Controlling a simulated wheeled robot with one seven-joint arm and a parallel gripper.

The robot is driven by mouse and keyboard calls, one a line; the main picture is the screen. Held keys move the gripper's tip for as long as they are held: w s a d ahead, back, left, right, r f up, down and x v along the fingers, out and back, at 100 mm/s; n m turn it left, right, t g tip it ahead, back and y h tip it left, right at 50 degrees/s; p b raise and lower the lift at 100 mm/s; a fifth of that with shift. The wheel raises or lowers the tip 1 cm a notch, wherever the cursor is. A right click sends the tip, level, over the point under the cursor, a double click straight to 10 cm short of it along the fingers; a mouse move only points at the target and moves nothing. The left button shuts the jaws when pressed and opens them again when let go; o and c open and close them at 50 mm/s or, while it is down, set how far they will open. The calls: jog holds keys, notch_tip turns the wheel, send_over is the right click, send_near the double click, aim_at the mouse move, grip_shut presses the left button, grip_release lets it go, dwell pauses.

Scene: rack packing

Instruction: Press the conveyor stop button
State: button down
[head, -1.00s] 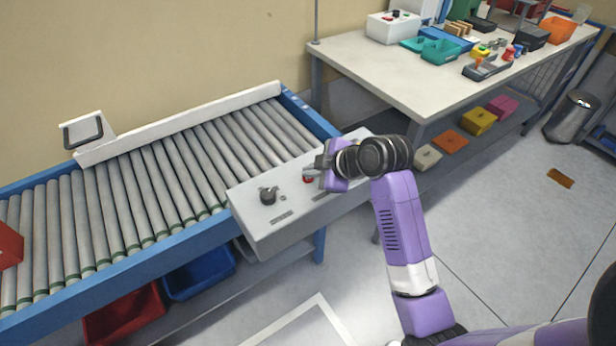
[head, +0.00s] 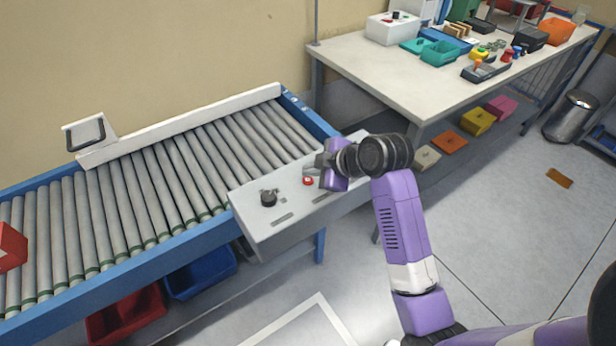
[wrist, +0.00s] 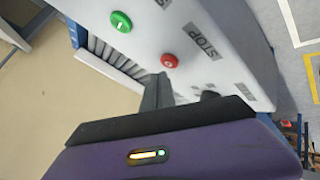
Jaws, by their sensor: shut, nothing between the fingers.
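The red stop button (head: 307,181) sits on the white control panel (head: 265,228) at the conveyor's near side. In the wrist view the red button (wrist: 169,61) is beside a STOP label (wrist: 202,42), with a green button (wrist: 121,21) farther along the panel. My gripper (head: 321,160) is just above and right of the red button in the head view. Its dark fingers (wrist: 157,92) are shut and empty, and their tips show just below the red button in the wrist view, apart from it.
A table (head: 385,75) with trays and small items stands at the back right.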

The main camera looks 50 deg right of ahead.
aim_at(311, 182)
notch_tip(311, 182, up, 5)
jog(key=p, duration=0.4)
jog(key=shift+p, duration=0.35)
dwell(0.8)
jog(key=w+d+r+m+t+h, duration=0.2)
jog(key=d+r+m+t+h, duration=0.15)
jog(key=r+m, duration=0.2)
jog(key=s+a+m+t+y, duration=0.1)
jog(key=s+a+y, duration=0.1)
jog(key=s+a, duration=1.1)
jog(key=s+a+f+m+t+y, duration=0.1)
jog(key=s+a+y, duration=0.1)
jog(key=s+a, duration=1.1)
jog(key=s, duration=0.6)
jog(key=shift+s+f+m, duration=0.2)
jog(key=shift+f+m, duration=0.05)
jog(key=shift+m, duration=0.1)
